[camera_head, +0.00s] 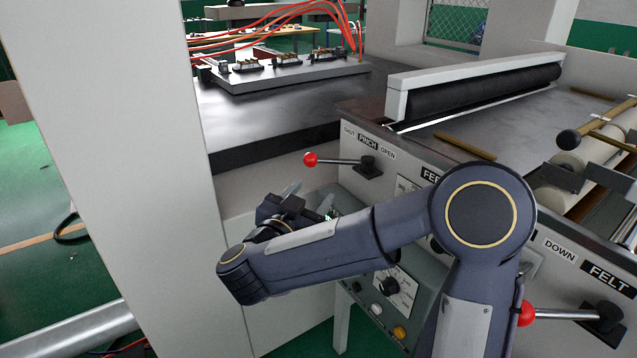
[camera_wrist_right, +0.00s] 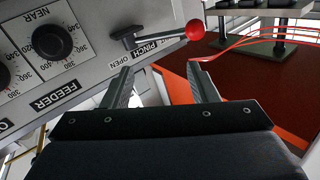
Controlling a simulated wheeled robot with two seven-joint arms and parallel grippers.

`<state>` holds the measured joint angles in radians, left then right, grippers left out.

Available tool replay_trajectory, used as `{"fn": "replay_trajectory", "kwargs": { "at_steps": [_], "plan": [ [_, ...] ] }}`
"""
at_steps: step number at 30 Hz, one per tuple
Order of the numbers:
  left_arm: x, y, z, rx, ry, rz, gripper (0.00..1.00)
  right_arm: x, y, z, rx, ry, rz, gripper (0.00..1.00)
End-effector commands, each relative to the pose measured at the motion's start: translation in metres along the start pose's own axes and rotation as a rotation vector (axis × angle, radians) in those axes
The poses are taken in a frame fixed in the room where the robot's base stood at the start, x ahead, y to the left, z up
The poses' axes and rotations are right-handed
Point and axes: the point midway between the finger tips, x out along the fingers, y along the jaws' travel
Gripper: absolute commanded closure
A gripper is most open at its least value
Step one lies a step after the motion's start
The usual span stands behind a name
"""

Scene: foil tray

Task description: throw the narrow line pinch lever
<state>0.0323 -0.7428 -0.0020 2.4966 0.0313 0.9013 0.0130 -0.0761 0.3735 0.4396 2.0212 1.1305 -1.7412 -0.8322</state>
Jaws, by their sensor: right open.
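The pinch lever (camera_head: 335,161) has a red ball knob and a dark pivot block on the grey machine panel. It lies nearly level, its knob pointing left, to the SHUT side of the SHUT–PINCH–OPEN label (camera_head: 368,143). My right gripper (camera_head: 308,197) is below the lever, apart from it, partly hidden by my own arm. In the right wrist view the jaws (camera_wrist_right: 162,76) are open and empty; the lever's red knob (camera_wrist_right: 196,29) shows beyond the fingertips, nearer the right finger. My left gripper is not in view.
A second red-knobbed lever (camera_head: 560,314) is at lower right near a FELT label. A dark roller (camera_head: 480,92) lies above the panel. Red hoses (camera_head: 300,14) run over fittings at the back. A tall pale post (camera_head: 125,130) stands left of my gripper.

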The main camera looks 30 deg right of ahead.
Motion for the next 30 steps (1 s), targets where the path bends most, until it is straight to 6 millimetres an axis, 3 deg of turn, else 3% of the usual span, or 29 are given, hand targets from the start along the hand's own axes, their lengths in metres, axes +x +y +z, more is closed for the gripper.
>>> {"fn": "replay_trajectory", "kwargs": {
  "at_steps": [3,9,19,30],
  "plan": [
    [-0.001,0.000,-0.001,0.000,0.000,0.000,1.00,0.021,0.001,-0.001,0.002,0.002,0.004,0.47],
    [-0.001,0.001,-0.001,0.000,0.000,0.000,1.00,0.042,0.000,-0.001,0.002,0.001,0.001,0.47],
    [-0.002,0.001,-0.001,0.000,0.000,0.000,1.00,0.046,0.000,-0.001,0.002,0.001,-0.002,0.47],
    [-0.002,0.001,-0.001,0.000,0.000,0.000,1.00,0.045,0.000,-0.001,0.003,0.001,-0.002,0.95]
  ]
}}
